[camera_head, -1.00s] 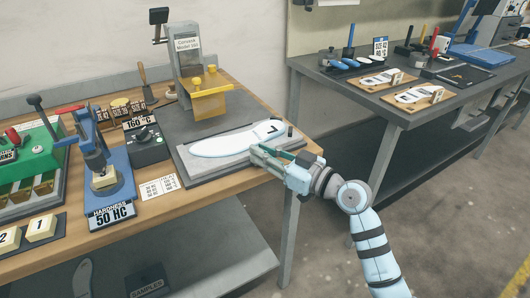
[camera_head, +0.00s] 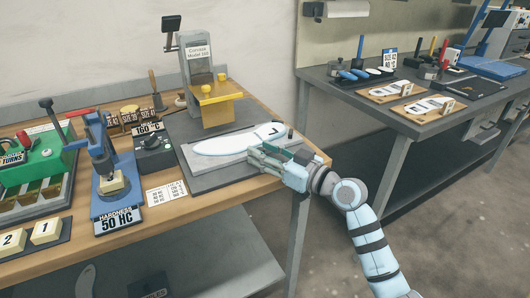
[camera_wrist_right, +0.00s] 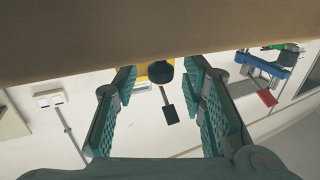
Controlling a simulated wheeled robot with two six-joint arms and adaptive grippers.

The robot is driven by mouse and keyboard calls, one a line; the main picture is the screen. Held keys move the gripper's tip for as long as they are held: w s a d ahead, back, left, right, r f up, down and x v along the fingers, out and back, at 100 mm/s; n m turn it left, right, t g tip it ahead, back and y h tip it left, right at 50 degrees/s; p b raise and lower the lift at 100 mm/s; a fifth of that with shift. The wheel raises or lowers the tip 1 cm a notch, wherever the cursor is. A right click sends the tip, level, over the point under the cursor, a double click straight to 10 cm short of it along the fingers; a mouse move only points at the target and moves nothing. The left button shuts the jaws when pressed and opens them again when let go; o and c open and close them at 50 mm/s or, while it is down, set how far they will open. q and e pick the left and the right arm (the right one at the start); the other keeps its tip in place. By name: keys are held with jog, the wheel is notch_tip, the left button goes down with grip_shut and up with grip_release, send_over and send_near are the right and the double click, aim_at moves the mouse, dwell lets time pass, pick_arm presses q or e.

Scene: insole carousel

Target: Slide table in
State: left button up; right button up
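The sliding table is a light grey plate (camera_head: 188,160) in front of the press (camera_head: 197,60) with a yellow head (camera_head: 216,104). A white insole (camera_head: 225,144) with a dark mark lies on the plate. My right gripper (camera_head: 258,154) is at the plate's near right edge; contact cannot be told. In the right wrist view its two green fingers (camera_wrist_right: 160,112) stand wide apart with nothing clasped between them. A dark round end (camera_wrist_right: 160,72) in front of yellow shows between the fingers; I cannot tell what it is. My left gripper is out of view.
A blue hardness tester (camera_head: 107,165), a 160 °C box (camera_head: 153,146) and a printed card (camera_head: 167,192) stand left of the press. A second dark table (camera_head: 400,120) with insoles is at the right. Open floor (camera_head: 440,225) lies between and in front.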

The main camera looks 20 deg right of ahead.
jog(key=v, duration=1.2)
